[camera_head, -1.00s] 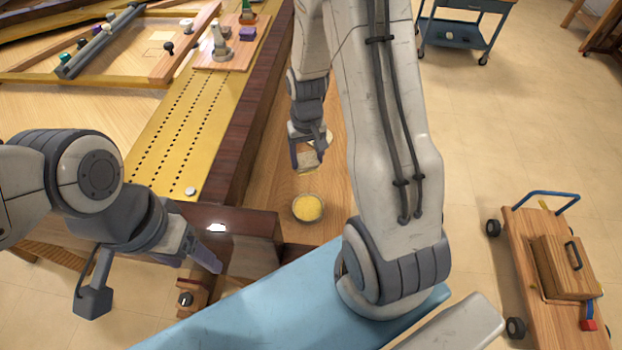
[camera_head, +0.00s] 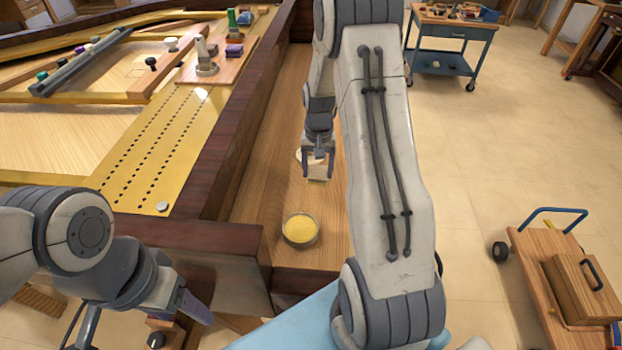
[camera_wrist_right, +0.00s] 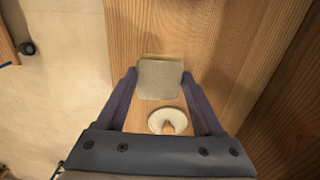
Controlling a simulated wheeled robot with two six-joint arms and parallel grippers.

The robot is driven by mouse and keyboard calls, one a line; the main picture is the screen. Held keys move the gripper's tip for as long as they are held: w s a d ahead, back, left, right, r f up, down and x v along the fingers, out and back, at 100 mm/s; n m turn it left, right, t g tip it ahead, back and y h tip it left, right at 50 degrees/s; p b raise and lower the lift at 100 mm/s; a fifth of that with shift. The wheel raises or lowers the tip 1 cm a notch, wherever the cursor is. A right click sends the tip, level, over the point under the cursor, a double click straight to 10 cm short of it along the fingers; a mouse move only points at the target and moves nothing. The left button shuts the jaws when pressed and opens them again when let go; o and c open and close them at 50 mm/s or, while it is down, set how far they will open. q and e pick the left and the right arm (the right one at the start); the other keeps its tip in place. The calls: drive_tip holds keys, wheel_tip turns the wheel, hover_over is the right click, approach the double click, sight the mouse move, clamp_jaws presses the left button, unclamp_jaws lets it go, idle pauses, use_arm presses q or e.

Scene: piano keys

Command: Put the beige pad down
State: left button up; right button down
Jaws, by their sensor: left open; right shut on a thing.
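The beige pad (camera_wrist_right: 160,80) is a small square with rounded corners, seen between the fingertips in the right wrist view. In the head view the pad (camera_head: 318,173) shows at the tips of my right gripper (camera_head: 318,168), over the wooden ledge (camera_head: 270,180). My right gripper (camera_wrist_right: 160,92) is shut on the pad. I cannot tell whether the pad touches the wood. My left gripper (camera_head: 195,308) is open at the lower left, away from the pad; its fingers are partly hidden.
A pale notched disc (camera_wrist_right: 168,121) lies on the wood beside the pad. A round dish of yellow material (camera_head: 301,230) stands nearer on the ledge. A dark wooden rail (camera_head: 235,130) borders the ledge on the left. Bare wood lies between dish and pad.

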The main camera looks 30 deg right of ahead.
sight(310, 167)
drive_tip(key=w+f, duration=0.1)
drive_tip(key=w, duration=0.1)
drive_tip(key=shift+w+a+f, duration=0.35)
drive_tip(key=shift+w+f, duration=0.05)
drive_tip(key=shift+f, duration=2)
drive_tip(key=shift+f, duration=0.1)
unclamp_jaws()
wheel_tip(310, 167, up, 12)
drive_tip(key=shift+r, duration=0.15)
